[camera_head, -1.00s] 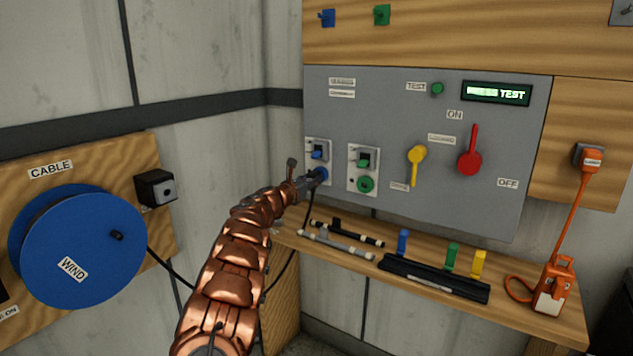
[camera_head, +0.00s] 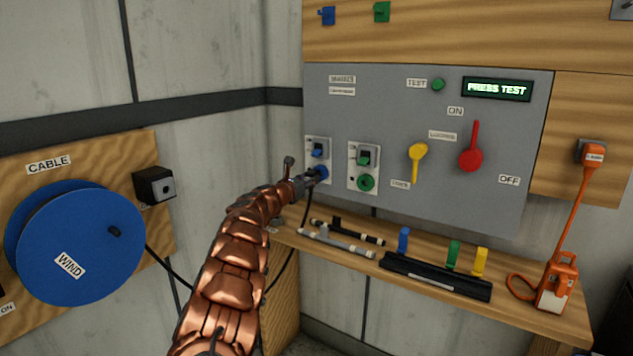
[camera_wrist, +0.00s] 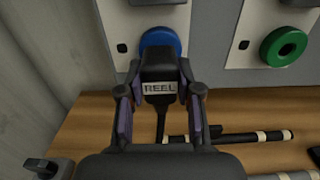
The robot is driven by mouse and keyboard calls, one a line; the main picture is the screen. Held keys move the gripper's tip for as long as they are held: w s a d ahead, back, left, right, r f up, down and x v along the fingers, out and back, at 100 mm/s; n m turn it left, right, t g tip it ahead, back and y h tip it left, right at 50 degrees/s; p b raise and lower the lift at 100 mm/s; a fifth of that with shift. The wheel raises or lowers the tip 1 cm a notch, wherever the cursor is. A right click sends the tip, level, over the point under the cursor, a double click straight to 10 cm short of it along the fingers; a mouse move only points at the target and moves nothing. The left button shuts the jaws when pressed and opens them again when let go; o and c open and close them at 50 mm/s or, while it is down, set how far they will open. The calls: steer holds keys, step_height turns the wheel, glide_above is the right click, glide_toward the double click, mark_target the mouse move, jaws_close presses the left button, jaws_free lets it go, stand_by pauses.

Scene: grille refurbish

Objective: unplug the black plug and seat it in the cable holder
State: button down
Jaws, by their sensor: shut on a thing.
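The black plug (camera_wrist: 158,68), labelled REEL, is at the blue socket (camera_wrist: 160,40) on the grey panel. My gripper (camera_wrist: 160,100) is shut on the plug, with one finger on each side. In the head view my gripper (camera_head: 304,184) is at the blue socket (camera_head: 320,172), at the panel's lower left. The plug's front covers part of the socket, and I cannot tell how deep it sits. Its black cable (camera_head: 291,262) hangs down and runs to the blue reel (camera_head: 80,240). A black box with a round hole (camera_head: 155,186), possibly the cable holder, is on the board beside the reel.
A wooden shelf (camera_head: 540,312) below the panel carries rods, a black tray (camera_head: 435,276) and an orange device (camera_head: 557,284). A green socket (camera_head: 366,183), a yellow lever (camera_head: 417,160) and a red lever (camera_head: 472,150) are to the right of my gripper.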

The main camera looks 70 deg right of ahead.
steer(key=shift+a+f+b, duration=0.1)
steer(key=shift+a+b, duration=0.15)
steer(key=shift+b, duration=0.05)
steer(key=shift+w+a+b, duration=0.15)
steer(key=shift+a+b, duration=0.15)
steer(key=shift+b, duration=0.2)
steer(key=shift+a+b, duration=0.3)
steer(key=shift+p+x, duration=1.85)
steer(key=shift+p, duration=0.4)
stand_by(0.4)
steer(key=shift+d, duration=0.1)
stand_by(0.4)
steer(key=c, duration=0.7)
jaws_free()
